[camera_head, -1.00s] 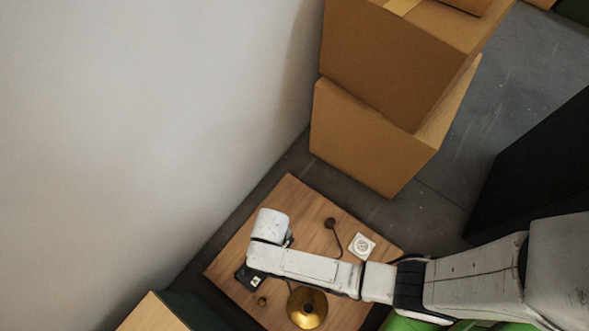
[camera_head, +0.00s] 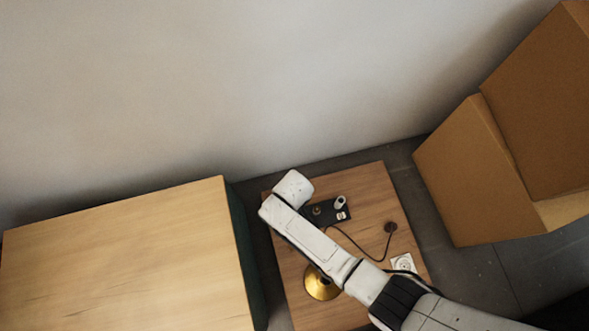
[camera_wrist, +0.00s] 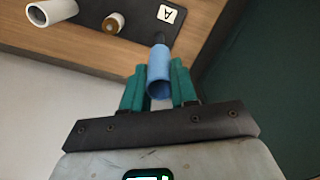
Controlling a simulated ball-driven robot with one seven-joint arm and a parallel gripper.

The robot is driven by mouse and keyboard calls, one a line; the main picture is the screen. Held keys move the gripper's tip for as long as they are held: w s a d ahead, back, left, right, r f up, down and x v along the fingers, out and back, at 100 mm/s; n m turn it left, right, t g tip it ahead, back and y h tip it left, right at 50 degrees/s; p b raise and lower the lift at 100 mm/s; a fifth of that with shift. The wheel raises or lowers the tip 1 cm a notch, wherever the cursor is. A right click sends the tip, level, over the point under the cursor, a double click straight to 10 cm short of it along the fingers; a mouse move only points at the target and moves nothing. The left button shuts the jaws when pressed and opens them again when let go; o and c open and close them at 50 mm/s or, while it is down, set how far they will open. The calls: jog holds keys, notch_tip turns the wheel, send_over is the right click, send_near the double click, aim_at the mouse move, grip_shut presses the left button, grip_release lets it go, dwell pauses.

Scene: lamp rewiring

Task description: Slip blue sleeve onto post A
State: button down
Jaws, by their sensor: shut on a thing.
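In the wrist view, my gripper (camera_wrist: 158,88) has its green fingers shut on the blue sleeve (camera_wrist: 160,72), a short tube with its open end facing the camera. Just past the sleeve's far end is a dark post (camera_wrist: 158,38) beside the white label A (camera_wrist: 167,14) on a black board (camera_wrist: 140,12). The sleeve and post look lined up; I cannot tell whether the sleeve is around the post's tip. In the head view, my arm hides the gripper, the sleeve and post A; part of the black board (camera_head: 325,219) shows.
A white sleeve (camera_wrist: 52,12) and a brass piece (camera_wrist: 113,22) stand near the post. The wooden table (camera_head: 370,180) also holds a brass dome (camera_head: 320,284), a corded plug (camera_head: 390,227) and a white socket (camera_head: 404,263).

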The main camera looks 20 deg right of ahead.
jog(key=shift+f+b, duration=2.95)
jog(key=shift+f, duration=0.2)
jog(key=shift+f+b, duration=0.5)
jog(key=shift+f, duration=0.2)
jog(key=shift+f, duration=0.15)
jog(key=c, duration=0.8)
grip_release()
notch_tip(320, 180, up, 11)
jog(key=p, duration=0.6)
